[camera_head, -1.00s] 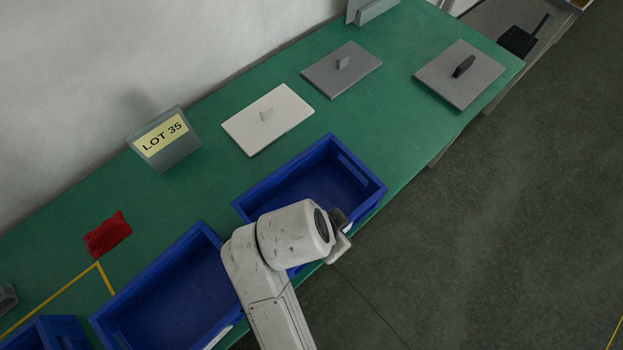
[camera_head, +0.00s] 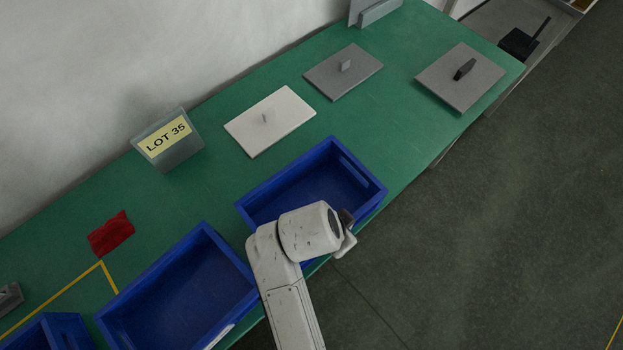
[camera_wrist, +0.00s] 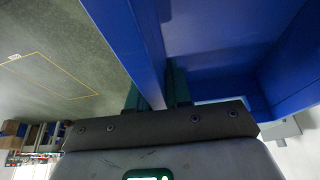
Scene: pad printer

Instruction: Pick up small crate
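Of the blue crates on the green bench, the upper-right one (camera_head: 285,181) is under my gripper and looks like the small crate. It sits at the bench's front edge and looks empty. My gripper is at its front side in the head view, with the fingers hidden behind my white wrist. In the wrist view, the crate's blue wall (camera_wrist: 143,45) runs between the two dark green fingers of my gripper (camera_wrist: 155,96). The fingers lie close on both sides of this wall with no clear gap, so the gripper looks shut on it. The fingertips are not visible.
A larger blue crate (camera_head: 152,282) stands close on the left, with another (camera_head: 50,320) at the lower left. The floor to the right is clear.

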